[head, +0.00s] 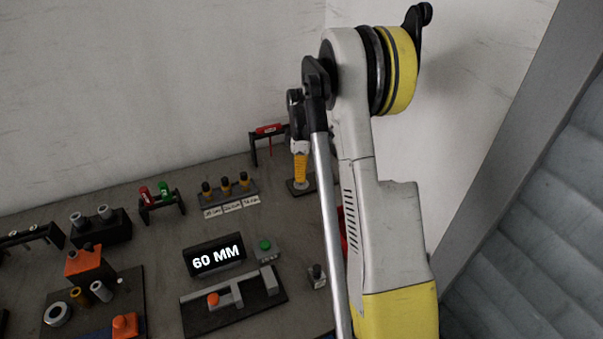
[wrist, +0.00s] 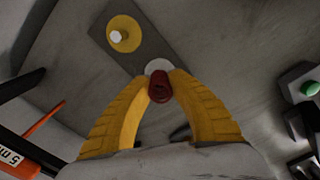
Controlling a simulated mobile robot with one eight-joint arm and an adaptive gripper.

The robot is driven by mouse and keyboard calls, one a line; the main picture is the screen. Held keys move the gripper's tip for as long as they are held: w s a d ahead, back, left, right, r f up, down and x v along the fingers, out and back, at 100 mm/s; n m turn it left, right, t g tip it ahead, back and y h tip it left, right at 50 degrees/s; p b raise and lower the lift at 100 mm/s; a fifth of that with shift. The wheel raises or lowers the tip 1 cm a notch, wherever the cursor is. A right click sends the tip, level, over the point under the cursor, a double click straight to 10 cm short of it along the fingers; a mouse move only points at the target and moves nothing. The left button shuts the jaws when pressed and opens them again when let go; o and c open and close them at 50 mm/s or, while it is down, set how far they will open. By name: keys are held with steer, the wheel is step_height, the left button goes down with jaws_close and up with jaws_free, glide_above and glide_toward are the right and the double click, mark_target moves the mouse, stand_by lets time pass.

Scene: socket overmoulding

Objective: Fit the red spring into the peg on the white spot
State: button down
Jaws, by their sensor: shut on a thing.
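My gripper (wrist: 160,84) has its two yellow fingers closed on the red spring (wrist: 159,88), which is seen nearly end-on between the fingertips. The white spot (wrist: 157,66) is just beyond the spring, partly covered by it and the fingertips. Any peg on that spot is hidden, and I cannot tell whether the spring is around it. The spot is on a dark plate (wrist: 105,42), which also carries a yellow spot (wrist: 113,45) with a pale peg (wrist: 116,37). In the head view my gripper (head: 300,180) points down over this plate (head: 292,189); the spring cannot be made out there.
A black rack with a red-handled tool (head: 270,129) stands close behind my gripper. To the left are a row of yellow-and-black pieces (head: 225,185), a stand with red and green items (head: 164,190), and a 60 MM display (head: 216,256). A green button (head: 265,244) is nearer.

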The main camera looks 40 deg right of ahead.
steer(key=shift+f+b, duration=0.5)
steer(key=shift+f, duration=0.3)
steer(key=c, duration=1.2)
jaws_free()
steer(key=shift+c, duration=0.2)
step_height(320, 180, up, 12)
